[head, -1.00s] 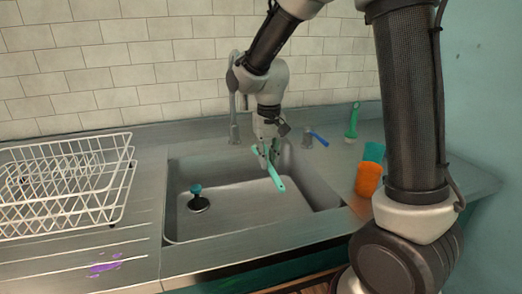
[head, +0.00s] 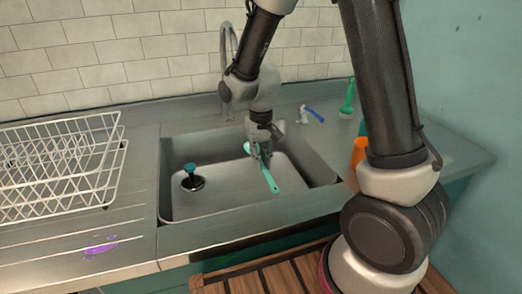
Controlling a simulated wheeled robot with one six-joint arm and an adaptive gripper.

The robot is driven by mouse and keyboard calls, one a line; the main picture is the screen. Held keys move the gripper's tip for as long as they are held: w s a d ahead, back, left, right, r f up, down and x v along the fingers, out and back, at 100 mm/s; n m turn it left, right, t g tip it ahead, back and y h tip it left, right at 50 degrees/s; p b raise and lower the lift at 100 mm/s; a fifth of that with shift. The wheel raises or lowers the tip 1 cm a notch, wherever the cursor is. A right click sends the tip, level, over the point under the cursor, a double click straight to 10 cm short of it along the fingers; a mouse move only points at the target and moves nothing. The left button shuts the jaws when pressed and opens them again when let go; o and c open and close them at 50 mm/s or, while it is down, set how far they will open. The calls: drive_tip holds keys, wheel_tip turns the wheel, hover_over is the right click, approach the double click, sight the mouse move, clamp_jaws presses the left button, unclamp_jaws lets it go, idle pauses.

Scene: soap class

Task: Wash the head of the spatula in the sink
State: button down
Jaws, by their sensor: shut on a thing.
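My gripper (head: 262,153) is shut on a teal spatula (head: 269,181) and holds it over the basin of the sink (head: 221,201). One end of the spatula points down and toward the front right. A bit of teal shows at the upper left of the fingers; my gripper hides the part between. I cannot tell whether the spatula touches the sink floor. The grey tap (head: 225,65) rises behind the basin, partly behind my arm. The blue tap lever (head: 314,114) is to its right.
A dark plunger-like stopper with a teal knob (head: 191,170) is in the left of the sink. A white dish rack (head: 60,165) stands left. A purple stain (head: 100,249) marks the drainboard.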

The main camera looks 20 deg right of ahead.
drive_tip(key=shift+f, duration=5.7)
drive_tip(key=shift+r, duration=0.1)
drive_tip(key=shift+r, duration=9.2)
